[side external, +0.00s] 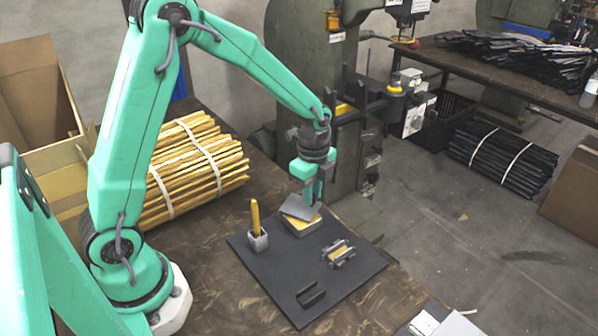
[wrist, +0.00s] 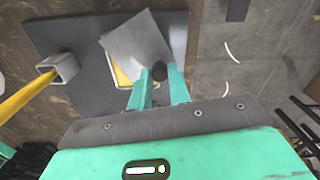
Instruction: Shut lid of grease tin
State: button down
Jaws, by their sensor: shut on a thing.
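The grease tin (side external: 303,228) is a low grey box with yellow contents, standing on the dark mat. Its flat grey lid (side external: 298,207) is tilted above it and part open, with yellow showing beneath. My gripper (side external: 314,203) is at the lid's right edge. In the wrist view the lid (wrist: 133,36) covers much of the tin (wrist: 121,76). There my gripper (wrist: 159,82) is shut on the lid by a dark round knob at its near edge. The fingers hide part of the tin.
A grey holder (side external: 257,240) with a yellow stick stands left of the tin. A small part with rollers (side external: 339,254) and a dark bracket (side external: 311,294) lie on the mat (side external: 275,287). A green press (side external: 300,95) stands behind. The mat's front right is clear.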

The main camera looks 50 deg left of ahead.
aim_at(311, 215)
jog(key=m, duration=0.1)
jog(key=s+d+m, duration=0.1)
jog(key=shift+d+m, duration=0.3)
jog(key=shift+s+d+m, duration=0.25)
jog(key=shift+s+m, duration=0.05)
jog(key=shift+m, duration=0.4)
jog(key=shift+s+d+m, duration=0.25)
jog(key=shift+m, duration=0.45)
jog(key=c, duration=1.3)
grip_release()
jog(key=shift+r, duration=0.1)
notch_tip(311, 215, up, 8)
jog(key=shift+s, duration=0.1)
